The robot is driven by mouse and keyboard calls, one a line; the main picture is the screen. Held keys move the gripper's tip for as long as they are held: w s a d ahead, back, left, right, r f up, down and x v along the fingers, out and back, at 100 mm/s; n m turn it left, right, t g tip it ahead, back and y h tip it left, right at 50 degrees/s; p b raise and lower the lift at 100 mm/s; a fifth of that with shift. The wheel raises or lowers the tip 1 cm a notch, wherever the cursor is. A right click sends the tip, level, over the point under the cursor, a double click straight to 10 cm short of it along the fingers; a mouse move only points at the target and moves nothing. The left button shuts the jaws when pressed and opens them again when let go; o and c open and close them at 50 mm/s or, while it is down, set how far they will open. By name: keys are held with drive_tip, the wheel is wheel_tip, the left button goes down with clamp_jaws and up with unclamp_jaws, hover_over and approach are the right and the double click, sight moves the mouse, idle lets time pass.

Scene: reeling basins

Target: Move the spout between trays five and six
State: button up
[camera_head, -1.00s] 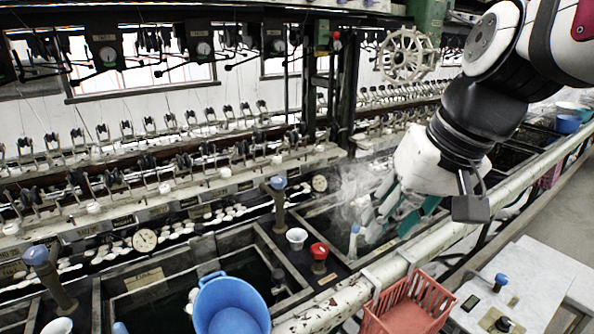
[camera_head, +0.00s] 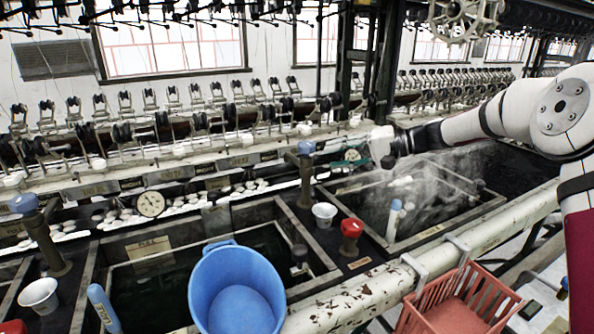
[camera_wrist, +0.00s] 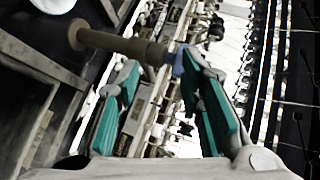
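The spout (camera_head: 305,180) is a dark brownish upright pipe with a blue cap, standing at the back between two sunken basins. In the wrist view the spout (camera_wrist: 112,42) crosses in front of the fingers, with its blue cap near the right fingertip. My gripper (camera_head: 340,163) reaches in from the right, just beside the spout's upper part. In the wrist view my gripper (camera_wrist: 160,62) has its two green-padded fingers apart, and nothing is clamped between them. I cannot tell whether a finger touches the spout. The right basin (camera_head: 430,232) steams; the left basin (camera_head: 150,247) holds dark water.
A white cup (camera_head: 324,214) and a red-capped knob (camera_head: 351,236) stand between the basins. A blue bucket (camera_head: 236,290) and a red crate (camera_head: 460,305) are in front, near a pale rail (camera_head: 490,238). Another blue-capped spout (camera_head: 40,232) is at left.

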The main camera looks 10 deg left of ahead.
drive_tip(key=t+y+b, duration=0.1)
drive_tip(key=y, duration=0.1)
approach(295, 160)
drive_tip(key=shift+m, duration=0.4)
drive_tip(key=x, duration=0.3)
drive_tip(key=w+b+x, duration=0.1)
drive_tip(key=x, duration=0.6)
drive_tip(key=shift+w+f+b, duration=0.25)
drive_tip(key=shift+f+b, duration=0.05)
drive_tip(key=shift+f, duration=0.05)
clamp_jaws()
